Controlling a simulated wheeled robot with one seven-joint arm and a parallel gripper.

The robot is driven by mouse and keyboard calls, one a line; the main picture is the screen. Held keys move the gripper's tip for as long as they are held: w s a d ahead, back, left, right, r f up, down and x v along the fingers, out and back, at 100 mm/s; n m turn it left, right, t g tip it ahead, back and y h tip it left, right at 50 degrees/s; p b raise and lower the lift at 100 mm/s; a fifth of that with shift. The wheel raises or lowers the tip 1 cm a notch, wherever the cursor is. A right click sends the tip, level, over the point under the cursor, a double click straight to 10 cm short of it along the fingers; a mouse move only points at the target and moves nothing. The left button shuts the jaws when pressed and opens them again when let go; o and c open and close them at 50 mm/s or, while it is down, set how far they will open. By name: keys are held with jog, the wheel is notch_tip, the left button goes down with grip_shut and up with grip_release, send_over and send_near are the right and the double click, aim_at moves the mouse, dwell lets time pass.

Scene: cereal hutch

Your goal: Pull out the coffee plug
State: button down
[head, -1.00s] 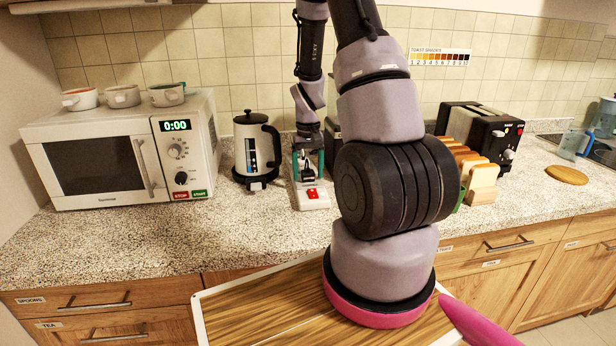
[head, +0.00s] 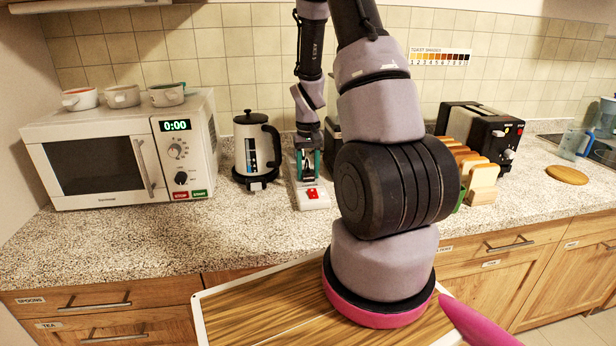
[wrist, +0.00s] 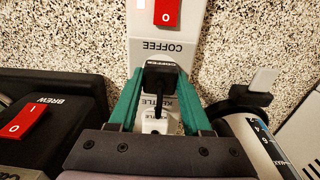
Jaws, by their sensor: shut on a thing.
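The coffee plug (wrist: 163,76) is a black block with a small label on top, at the centre of the wrist view. My gripper (wrist: 163,82) has teal fingers closed on its two sides. The plug is over the light grey power strip (wrist: 165,22), just below the printed word COFFEE; whether it is fully seated is hidden. A white plug (wrist: 155,124) shows behind it, by the KETTLE label. In the head view my gripper (head: 308,163) points down at the strip (head: 311,199), hiding the plug.
A kettle (head: 254,150) stands close on the left, beside the microwave (head: 125,150). A black appliance with a red BREW switch (wrist: 20,120) is close on the other side in the wrist view. The counter in front (head: 230,235) is clear.

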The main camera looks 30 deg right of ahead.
aim_at(308, 172)
jog(key=shift+r, duration=3)
